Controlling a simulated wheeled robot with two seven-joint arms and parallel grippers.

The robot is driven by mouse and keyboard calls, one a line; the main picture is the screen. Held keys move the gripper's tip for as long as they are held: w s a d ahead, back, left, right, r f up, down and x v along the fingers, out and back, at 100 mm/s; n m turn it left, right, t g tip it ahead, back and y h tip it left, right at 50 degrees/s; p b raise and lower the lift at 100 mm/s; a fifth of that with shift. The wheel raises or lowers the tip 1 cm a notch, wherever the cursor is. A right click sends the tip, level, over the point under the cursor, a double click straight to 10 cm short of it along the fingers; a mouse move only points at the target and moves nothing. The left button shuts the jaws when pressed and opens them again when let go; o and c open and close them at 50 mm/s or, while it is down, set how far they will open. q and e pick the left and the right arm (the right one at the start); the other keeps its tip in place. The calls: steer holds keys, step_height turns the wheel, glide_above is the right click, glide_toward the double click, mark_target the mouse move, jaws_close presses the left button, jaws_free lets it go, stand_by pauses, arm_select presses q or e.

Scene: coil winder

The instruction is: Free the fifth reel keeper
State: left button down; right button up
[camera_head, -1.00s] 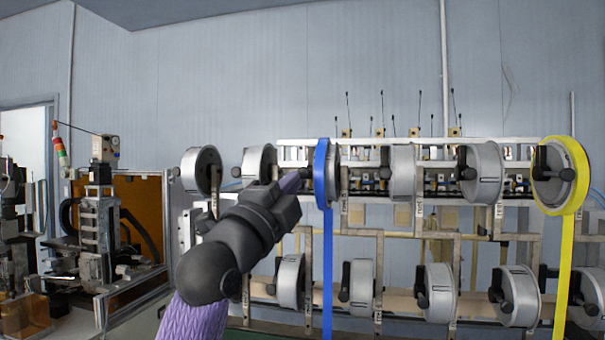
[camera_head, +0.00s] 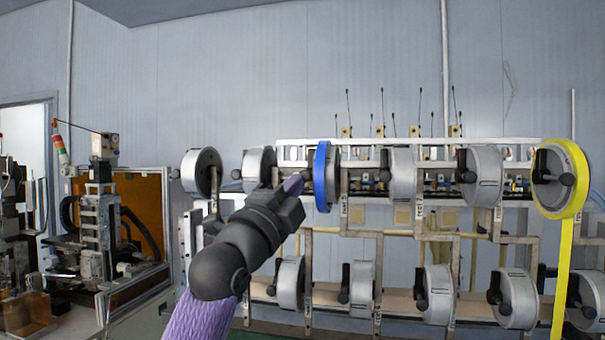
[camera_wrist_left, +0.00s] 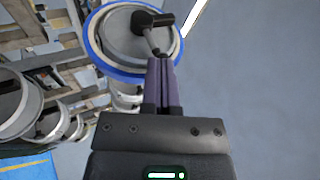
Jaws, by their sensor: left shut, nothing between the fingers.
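A grey reel with blue tape around its rim (camera_head: 322,176) is in the upper row of the rack. In the left wrist view the same blue-rimmed reel (camera_wrist_left: 103,50) shows a black keeper (camera_wrist_left: 153,19) with a grey rod across its face. My left gripper (camera_head: 298,178) is shut and empty, its purple fingertips just left of this reel's front. In the wrist view the fingertips (camera_wrist_left: 160,62) lie over the reel's lower rim, close to the rod. I cannot tell whether they touch. The keeper on this reel is mostly hidden in the head view. My right gripper is not in view.
Other grey reels (camera_head: 401,172) with black keepers line the upper row, and more (camera_head: 439,292) hang in a lower row. A yellow-taped reel (camera_head: 574,178) stands at the right with its strip hanging down. A machine (camera_head: 97,225) stands at the left.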

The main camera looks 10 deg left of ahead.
arm_select(q)
steer(key=shift+w, duration=0.35)
steer(key=shift+s, duration=0.1)
steer(key=s+a+b, duration=0.2)
steer(key=s, duration=0.6)
steer(key=shift+s, duration=0.4)
steer(key=shift+a, duration=0.1)
